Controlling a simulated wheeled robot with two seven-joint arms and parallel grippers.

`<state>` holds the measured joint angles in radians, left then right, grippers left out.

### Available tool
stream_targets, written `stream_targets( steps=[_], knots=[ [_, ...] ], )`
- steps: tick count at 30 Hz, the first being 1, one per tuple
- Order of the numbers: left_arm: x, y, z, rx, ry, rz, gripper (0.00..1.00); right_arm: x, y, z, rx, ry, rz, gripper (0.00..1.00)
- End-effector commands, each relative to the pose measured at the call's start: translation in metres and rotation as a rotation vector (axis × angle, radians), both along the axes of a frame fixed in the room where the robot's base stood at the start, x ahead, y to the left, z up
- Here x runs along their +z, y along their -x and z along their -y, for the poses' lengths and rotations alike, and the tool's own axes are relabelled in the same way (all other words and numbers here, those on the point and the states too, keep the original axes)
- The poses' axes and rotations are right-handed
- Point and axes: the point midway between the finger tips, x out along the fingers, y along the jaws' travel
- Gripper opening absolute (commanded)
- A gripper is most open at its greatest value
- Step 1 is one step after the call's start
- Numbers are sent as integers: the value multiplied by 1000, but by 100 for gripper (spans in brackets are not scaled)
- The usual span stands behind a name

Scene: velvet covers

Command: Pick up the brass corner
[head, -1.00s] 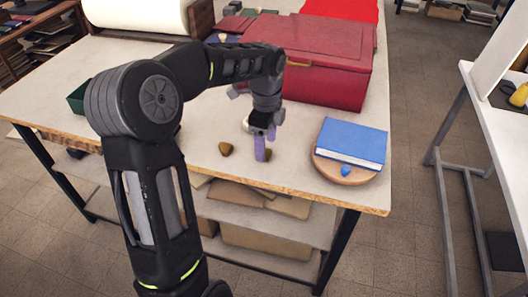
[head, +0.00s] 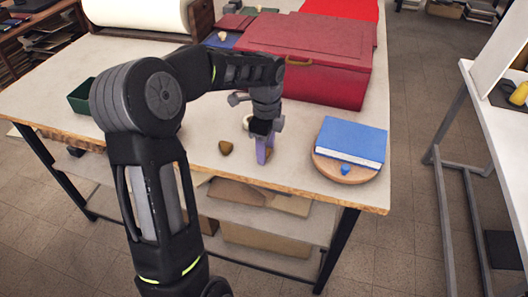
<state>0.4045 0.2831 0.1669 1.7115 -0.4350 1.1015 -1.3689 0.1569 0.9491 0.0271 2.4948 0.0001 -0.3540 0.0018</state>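My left gripper (head: 264,154) points down at the front of the worktable, its purple fingers at a small brass-brown piece (head: 269,152). The fingers partly hide this piece, and I cannot tell whether they grip it or stand around it. A second brass-brown piece (head: 225,147) lies on the table just left of the gripper, apart from it. I cannot tell for sure which of the two is the brass corner. My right gripper is not in view.
A large red box (head: 315,65) stands behind the gripper. A pale round thing (head: 246,121) is close behind it. The table's front edge is near.

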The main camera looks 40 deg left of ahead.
Motion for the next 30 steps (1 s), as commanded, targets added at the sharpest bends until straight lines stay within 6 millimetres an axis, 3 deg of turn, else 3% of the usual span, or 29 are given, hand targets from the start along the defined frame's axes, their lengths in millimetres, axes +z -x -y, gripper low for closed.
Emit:
stream_targets(
  steps=[17, 26, 30],
  knots=[
    [0, 0, 0, 0, 0, 0, 0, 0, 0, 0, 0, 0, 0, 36],
    [2, 0, 0, 0, 0, 1, 0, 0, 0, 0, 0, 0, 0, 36],
    [14, -1, 0, 1, -1, 4, 0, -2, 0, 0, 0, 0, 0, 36]
  ],
)
